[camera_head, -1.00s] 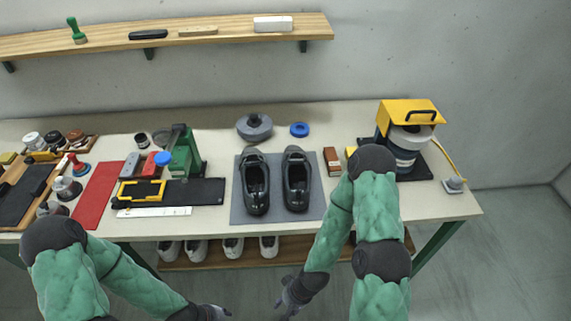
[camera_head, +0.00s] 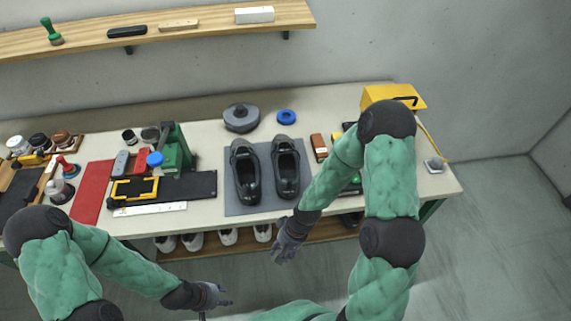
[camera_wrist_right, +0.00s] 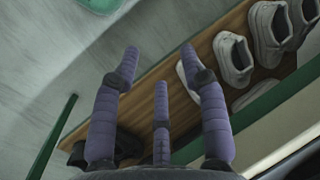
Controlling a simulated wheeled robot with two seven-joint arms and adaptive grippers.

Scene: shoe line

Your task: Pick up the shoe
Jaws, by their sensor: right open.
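A pair of black shoes lies side by side on a grey mat (camera_head: 265,207) on the table in the head view. One is the left black shoe (camera_head: 246,178), the other the right black shoe (camera_head: 286,171). My right gripper (camera_head: 283,252) hangs in front of the table edge, below and apart from the right shoe. In the right wrist view its fingers (camera_wrist_right: 162,85) are spread, with nothing between them. My left gripper (camera_head: 224,297) is lower left, in front of the table, with its fingers apart and empty.
Under the table, a wooden shelf (camera_head: 321,231) holds several white shoes (camera_head: 228,236). A green press (camera_head: 173,155) and black board stand left of the mat. A brown block (camera_head: 319,147) and a yellow-topped machine (camera_head: 394,96) stand to its right.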

